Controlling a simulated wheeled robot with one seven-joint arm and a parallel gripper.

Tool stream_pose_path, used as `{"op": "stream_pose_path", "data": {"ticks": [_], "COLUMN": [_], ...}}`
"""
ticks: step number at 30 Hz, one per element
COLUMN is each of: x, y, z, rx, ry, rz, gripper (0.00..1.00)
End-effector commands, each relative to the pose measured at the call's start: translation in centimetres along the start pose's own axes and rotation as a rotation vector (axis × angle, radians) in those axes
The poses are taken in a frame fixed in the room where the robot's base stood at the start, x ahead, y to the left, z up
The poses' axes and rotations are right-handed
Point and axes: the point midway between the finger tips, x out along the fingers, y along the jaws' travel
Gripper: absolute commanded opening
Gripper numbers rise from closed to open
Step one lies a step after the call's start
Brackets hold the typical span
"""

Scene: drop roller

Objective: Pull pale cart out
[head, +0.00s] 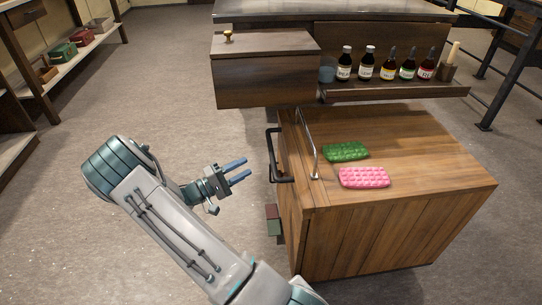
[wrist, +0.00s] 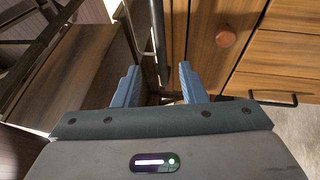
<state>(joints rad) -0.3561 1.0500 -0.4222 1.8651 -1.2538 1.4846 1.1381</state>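The wooden cart (head: 400,232), light brown and the palest large piece here, stands at the right in the head view. A black bar handle (head: 273,155) is on its left end, and a metal rail (head: 309,143) rises from its top. My gripper (head: 245,171) is open and empty, its blue fingers pointing toward the handle with a small gap. In the wrist view my gripper (wrist: 158,82) shows spread fingers, with a dark upright bar (wrist: 160,40) between and beyond them; I cannot tell whether it is the handle.
Green (head: 346,152) and pink (head: 364,177) quilted pads lie on the cart top. A dark cabinet (head: 262,82) with a shelf of several bottles (head: 388,64) stands behind and above. Shelving (head: 80,45) stands at the far left. The floor (head: 180,90) left of the cart is clear.

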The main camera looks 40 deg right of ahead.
Motion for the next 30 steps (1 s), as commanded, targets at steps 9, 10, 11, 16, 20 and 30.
{"op": "stream_pose_path", "data": {"ticks": [9,10,11,16,20,30], "x": [6.9,7.5,8.0,10.1,10.8,10.9], "y": [-0.2,-0.2,-0.2,-0.1,-0.1,0.0], "z": [0.1,0.1,0.1,0.0,0.1,0.1], "rx": [-0.001,0.0,0.0,-0.001,-0.001,-0.001], "ry": [-0.004,-0.005,-0.004,-0.002,-0.002,-0.001], "rz": [-0.001,-0.002,-0.003,-0.001,-0.002,-0.002], "gripper": [0.38,0.38,0.38,0.38,0.38,0.24]}}
